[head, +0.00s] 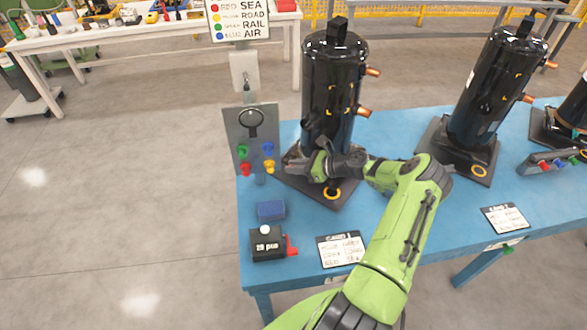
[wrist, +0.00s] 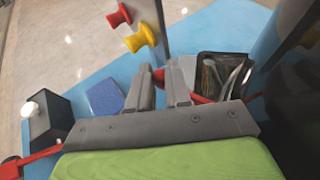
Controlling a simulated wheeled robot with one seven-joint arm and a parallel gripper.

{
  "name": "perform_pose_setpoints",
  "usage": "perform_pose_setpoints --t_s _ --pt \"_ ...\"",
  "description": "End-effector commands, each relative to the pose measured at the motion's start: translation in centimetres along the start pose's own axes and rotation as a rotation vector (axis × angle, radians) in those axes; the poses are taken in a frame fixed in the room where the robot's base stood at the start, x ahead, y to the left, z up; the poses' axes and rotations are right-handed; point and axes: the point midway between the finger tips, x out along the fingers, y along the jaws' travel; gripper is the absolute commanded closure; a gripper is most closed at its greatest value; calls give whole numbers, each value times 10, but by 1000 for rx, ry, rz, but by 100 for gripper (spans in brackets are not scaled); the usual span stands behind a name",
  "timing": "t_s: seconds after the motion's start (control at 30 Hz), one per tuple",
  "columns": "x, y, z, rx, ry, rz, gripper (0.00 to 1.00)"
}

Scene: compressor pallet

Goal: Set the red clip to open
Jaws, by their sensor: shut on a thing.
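My gripper (head: 298,160) is at the left side of the nearest black compressor (head: 333,85), low down near its base plate, beside the post with coloured knobs. In the wrist view my two fingers (wrist: 165,82) are close together with a narrow gap. A red part, seemingly the red clip (wrist: 158,75), shows at the fingertips, and more red (wrist: 203,98) shows just right of them. My fingers hide most of it, so whether it is open or closed cannot be told. In the head view my gripper covers that spot.
The grey knob panel (head: 237,135) stands close left of my gripper. A black box with a red lever (head: 268,244), a blue block (head: 271,210) and a card (head: 340,249) lie on the blue table (head: 300,220). A second compressor (head: 485,95) stands right.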

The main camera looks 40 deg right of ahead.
Motion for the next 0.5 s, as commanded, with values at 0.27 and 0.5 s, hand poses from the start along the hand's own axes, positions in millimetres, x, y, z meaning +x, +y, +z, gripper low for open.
perform_pose_setpoints --t_s 0.27,0.5 --pt "-2 1 0 -12 2 28 100" --pt "-2 0 0 -11 2 27 63"
